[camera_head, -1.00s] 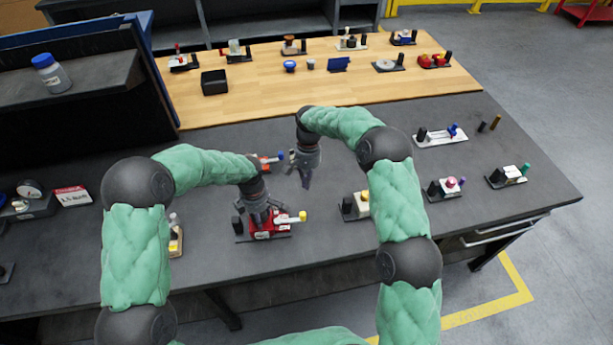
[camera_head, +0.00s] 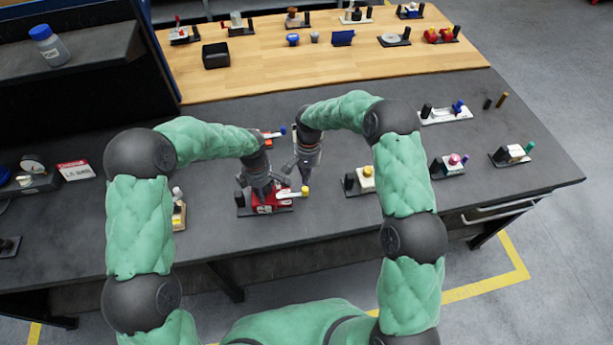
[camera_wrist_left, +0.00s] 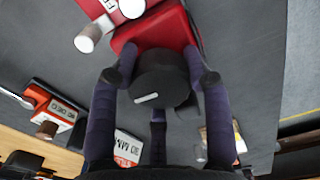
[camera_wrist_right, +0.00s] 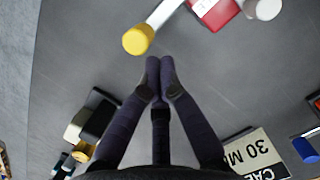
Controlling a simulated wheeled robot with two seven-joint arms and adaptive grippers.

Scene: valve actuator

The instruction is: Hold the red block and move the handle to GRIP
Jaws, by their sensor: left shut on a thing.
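The red block (camera_head: 268,203) sits on a dark plate at the front of the bench. Its pale handle bar has a yellow knob (camera_head: 305,190) on the right. In the right wrist view the yellow knob (camera_wrist_right: 138,40) is just beyond and left of the tips (camera_wrist_right: 161,68), seemingly apart. Any lettering for GRIP is unreadable.
A unit with a blue-tipped handle (camera_head: 278,131) stands behind the two grippers. A cream block unit (camera_head: 366,180) is to the right, and a small unit (camera_head: 179,212) to the left. Several more units stand farther right. The bench front is clear.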

